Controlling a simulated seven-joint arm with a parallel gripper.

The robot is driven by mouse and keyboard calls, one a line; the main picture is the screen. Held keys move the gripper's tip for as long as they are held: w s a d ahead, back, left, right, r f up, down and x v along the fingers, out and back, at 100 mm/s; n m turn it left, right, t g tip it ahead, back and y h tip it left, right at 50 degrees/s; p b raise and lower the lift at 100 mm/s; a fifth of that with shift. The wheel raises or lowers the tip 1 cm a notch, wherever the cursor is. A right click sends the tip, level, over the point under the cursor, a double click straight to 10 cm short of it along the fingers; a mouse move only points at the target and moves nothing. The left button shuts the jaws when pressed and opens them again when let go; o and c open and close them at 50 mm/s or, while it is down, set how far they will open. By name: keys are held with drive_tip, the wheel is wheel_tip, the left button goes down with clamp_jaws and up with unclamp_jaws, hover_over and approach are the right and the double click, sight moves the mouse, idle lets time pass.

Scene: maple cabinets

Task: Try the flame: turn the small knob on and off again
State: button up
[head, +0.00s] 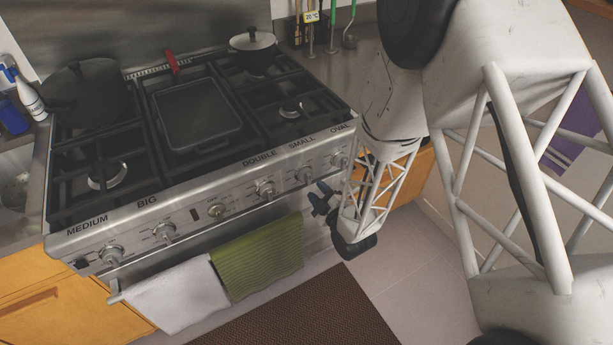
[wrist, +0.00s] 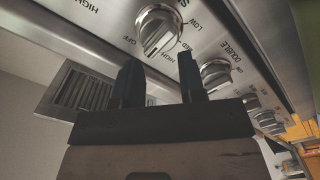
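The small knob (head: 305,175) is a round metal knob under the word SMALL on the stove's front panel. In the wrist view the knob (wrist: 158,30) is near the top, with OFF, HIGH and LOW printed around it and a raised bar across its face. I cannot tell exactly which mark it points to. My gripper (head: 320,198) is just below and right of the knob, in front of the stove. In the wrist view my gripper (wrist: 158,62) has its two dark fingers apart with nothing between them. The knob lies beyond the fingertips, not between them.
The double knob (head: 265,188) and oval knob (head: 339,160) flank the small knob. A green towel (head: 258,258) and a white towel (head: 177,295) hang from the oven handle. A lidded pot (head: 253,50) and a griddle (head: 197,112) are on the stove.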

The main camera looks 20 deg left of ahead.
drive_tip(key=shift+m, duration=0.4)
